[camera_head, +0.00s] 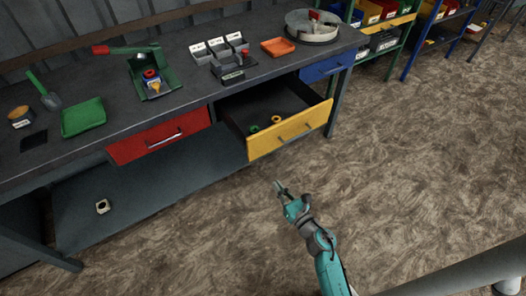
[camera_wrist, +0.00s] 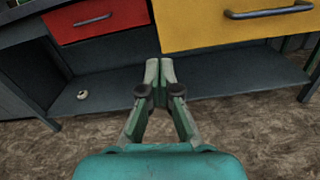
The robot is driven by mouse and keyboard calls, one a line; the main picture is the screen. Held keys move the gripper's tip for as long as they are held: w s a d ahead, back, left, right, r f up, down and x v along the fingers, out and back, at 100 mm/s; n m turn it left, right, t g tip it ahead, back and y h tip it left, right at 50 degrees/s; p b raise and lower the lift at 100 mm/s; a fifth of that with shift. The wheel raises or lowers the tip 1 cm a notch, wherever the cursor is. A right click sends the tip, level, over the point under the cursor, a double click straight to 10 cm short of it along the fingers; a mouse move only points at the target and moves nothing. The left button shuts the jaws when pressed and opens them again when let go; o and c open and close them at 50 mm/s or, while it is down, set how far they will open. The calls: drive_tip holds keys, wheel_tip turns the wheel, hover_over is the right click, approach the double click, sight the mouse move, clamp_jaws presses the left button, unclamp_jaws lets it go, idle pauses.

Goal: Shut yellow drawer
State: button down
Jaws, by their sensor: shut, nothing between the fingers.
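The yellow drawer (camera_head: 290,130) stands pulled out from under the dark workbench, with a grey bar handle on its front. Two small ring-like items, one green and one yellow, lie inside it. In the wrist view the yellow drawer front (camera_wrist: 215,32) fills the upper right, with its handle at the top. My gripper (camera_head: 277,184) is below and in front of the drawer, apart from it in the head view. In the wrist view my gripper (camera_wrist: 160,62) has its fingertips together and holds nothing. Its tips appear just under the drawer's lower left corner.
A shut red drawer (camera_head: 158,137) is left of the yellow one, and a blue drawer (camera_head: 326,67) is right. The bench top (camera_head: 185,68) holds trays, boxes and tools. A lower shelf (camera_head: 140,185) runs beneath. The floor in front is clear.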

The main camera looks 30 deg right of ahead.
drive_tip(key=w+d+n, duration=0.2)
approach(255, 149)
drive_tip(key=w, duration=0.7)
drive_tip(key=shift+w+a, duration=0.1)
idle(0.3)
